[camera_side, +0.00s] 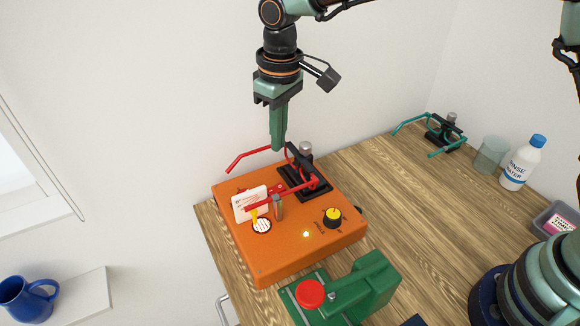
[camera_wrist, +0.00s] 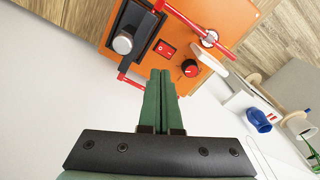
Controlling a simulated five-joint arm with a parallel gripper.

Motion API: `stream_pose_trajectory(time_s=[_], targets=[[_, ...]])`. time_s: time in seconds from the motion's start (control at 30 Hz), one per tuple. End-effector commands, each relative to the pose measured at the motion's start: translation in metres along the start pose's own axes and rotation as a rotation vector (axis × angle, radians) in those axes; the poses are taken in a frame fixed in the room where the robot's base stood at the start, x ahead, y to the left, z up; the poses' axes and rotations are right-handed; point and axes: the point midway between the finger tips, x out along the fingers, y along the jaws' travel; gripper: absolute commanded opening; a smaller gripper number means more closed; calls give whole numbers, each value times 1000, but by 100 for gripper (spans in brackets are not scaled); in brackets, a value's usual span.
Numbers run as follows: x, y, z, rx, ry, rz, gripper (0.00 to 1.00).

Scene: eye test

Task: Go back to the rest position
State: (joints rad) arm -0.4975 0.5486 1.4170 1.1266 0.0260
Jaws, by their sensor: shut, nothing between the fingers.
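My gripper (camera_side: 278,148) points down above the back edge of the orange box in the side view, with its green fingers together and nothing between them. In the wrist view my gripper (camera_wrist: 160,75) also shows shut, its two fingers side by side. The orange box (camera_side: 270,255) sits on the wooden table. On it are a black clamp stand with red arms (camera_side: 300,175), a white card (camera_side: 250,204), a round striped disc (camera_side: 262,226) and a black knob with a yellow top (camera_side: 332,217). A small light (camera_side: 306,234) glows. The wrist view shows a red switch (camera_wrist: 165,49).
A green device with a red button (camera_side: 310,293) stands in front of the box. A second stand with teal arms (camera_side: 440,130), a clear beaker (camera_side: 491,155), a rinse bottle (camera_side: 523,163) and a grey tray (camera_side: 556,218) are at the right. A blue mug (camera_side: 22,300) is at the far left.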

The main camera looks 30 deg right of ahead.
Motion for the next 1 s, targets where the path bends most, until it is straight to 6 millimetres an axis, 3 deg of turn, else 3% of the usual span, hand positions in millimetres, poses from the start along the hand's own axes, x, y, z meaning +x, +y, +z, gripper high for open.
stream_pose_trajectory(time_s=[0.03, 0.2, 0.5, 0.8, 1.0], targets=[[-17, 14, 7, 27, 28, 1, 0], [-56, 53, 40, 109, 103, 9, 0], [-100, 104, 115, 250, 236, 40, 0], [-109, 133, 194, 384, 364, 91, 0], [-102, 141, 226, 442, 419, 120, 0]])
